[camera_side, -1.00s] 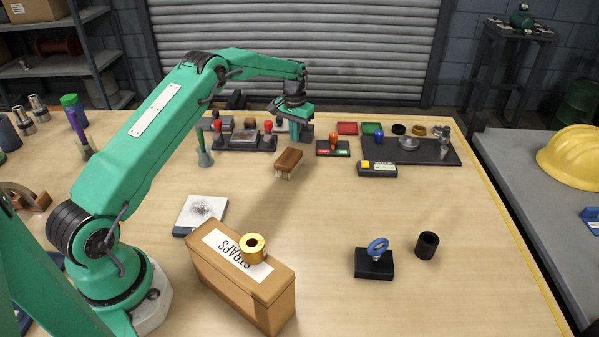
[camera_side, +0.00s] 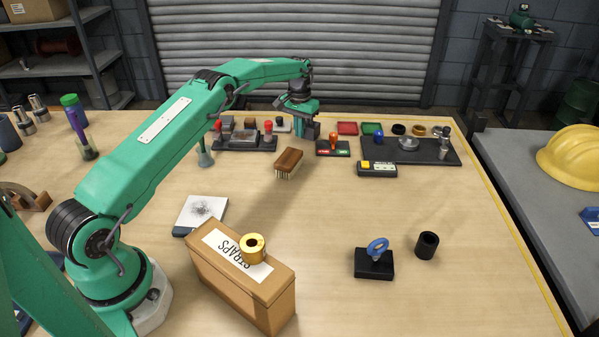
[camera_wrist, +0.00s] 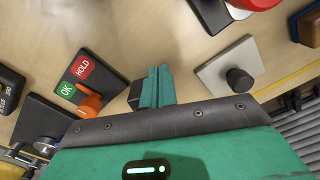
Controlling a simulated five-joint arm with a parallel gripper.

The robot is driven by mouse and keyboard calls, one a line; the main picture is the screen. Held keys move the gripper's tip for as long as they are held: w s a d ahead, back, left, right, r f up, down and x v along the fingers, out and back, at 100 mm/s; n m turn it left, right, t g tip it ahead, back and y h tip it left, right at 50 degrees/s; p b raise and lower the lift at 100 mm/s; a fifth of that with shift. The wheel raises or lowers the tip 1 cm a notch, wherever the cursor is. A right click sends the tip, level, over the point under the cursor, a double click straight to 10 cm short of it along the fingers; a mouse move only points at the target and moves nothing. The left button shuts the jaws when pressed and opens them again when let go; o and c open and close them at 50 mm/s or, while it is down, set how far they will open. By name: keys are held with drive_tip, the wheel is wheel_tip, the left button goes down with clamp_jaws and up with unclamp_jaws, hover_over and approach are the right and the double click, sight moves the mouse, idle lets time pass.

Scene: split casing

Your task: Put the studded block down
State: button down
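My gripper (camera_wrist: 159,70) shows in the wrist view with its two teal fingers side by side, almost touching, and nothing visible between them. A dark block (camera_wrist: 136,95) sits just left of the fingers, partly hidden by them and the gripper body; I cannot make out studs on it. In the side view my gripper (camera_side: 306,128) is low over the back of the bench, left of the HOLD/OK pad. A brown wooden block with pins underneath (camera_side: 289,160) stands in front of it, apart from the gripper. I cannot tell which is the studded block.
The HOLD/OK pad (camera_wrist: 78,82) with its orange handle lies left of the fingers. A pale plate with a black knob (camera_wrist: 228,69) lies to the right. The casing fixture with red knobs (camera_side: 245,141) stands left of my gripper. The mid-bench is mostly clear.

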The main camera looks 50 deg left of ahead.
drive_tip(key=shift+s, duration=0.25)
drive_tip(key=shift+s+d, duration=0.25)
drive_tip(key=shift+s, duration=0.55)
drive_tip(key=shift+s+d, duration=0.25)
drive_tip(key=shift+s, duration=0.55)
wheel_tip(320, 180, up, 10)
drive_tip(key=d+m+t, duration=0.1)
drive_tip(key=m, duration=1)
drive_tip(key=s+d+m+t, duration=0.1)
drive_tip(key=d+m, duration=0.1)
drive_tip(key=m, duration=0.9)
drive_tip(key=s+d+m, duration=0.1)
drive_tip(key=m, duration=1.1)
drive_tip(key=shift+d+r+t+y, duration=0.1)
drive_tip(key=shift+d+t+y, duration=0.2)
drive_tip(key=shift+d+t, duration=0.1)
